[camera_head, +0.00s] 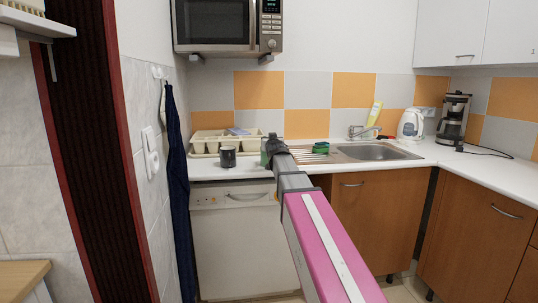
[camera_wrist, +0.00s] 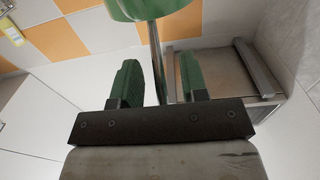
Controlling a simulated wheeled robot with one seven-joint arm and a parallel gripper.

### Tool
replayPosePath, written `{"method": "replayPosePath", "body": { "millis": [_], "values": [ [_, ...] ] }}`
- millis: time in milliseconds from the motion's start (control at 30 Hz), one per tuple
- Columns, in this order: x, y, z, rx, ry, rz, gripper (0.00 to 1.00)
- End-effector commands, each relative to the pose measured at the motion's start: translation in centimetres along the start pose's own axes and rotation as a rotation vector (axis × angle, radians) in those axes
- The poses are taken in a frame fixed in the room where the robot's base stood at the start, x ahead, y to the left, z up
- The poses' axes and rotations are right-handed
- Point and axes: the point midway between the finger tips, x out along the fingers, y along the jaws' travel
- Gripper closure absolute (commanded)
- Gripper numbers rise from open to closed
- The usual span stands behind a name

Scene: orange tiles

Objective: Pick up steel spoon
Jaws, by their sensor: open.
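In the wrist view, which appears upside down, a thin steel handle (camera_wrist: 158,62), apparently the steel spoon, runs from a green cup-like container (camera_wrist: 152,8) into the gap between my fingers. My gripper (camera_wrist: 159,80) is open, with one green finger on each side of the handle and visible gaps beside it. The spoon's other end is hidden. In the head view, my gripper (camera_head: 273,146) is over the counter, beside a small green thing (camera_head: 264,158), probably the same container. The spoon cannot be made out there.
A dark mug (camera_head: 228,157) stands left of my gripper, before a cream dish rack (camera_head: 205,139). Right are a green object (camera_head: 321,147), the sink (camera_head: 378,152), a kettle (camera_head: 411,124) and a coffee maker (camera_head: 453,119). A microwave (camera_head: 215,25) hangs above.

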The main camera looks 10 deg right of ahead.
Motion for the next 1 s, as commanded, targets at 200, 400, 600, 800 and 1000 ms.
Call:
{"method": "replayPosePath", "body": {
  "millis": [200,400,600,800,1000],
  "values": [
    [-0.1,0.0,0.0,0.000,0.000,0.000,0.79],
    [-0.1,0.0,0.0,0.000,0.000,0.000,1.00],
    [-0.1,0.0,0.0,0.000,0.000,0.000,1.00],
    [0.1,-0.1,-0.7,0.000,0.001,0.000,1.00],
    [0.4,-0.3,-2.8,0.001,0.002,0.000,1.00]
  ]
}}
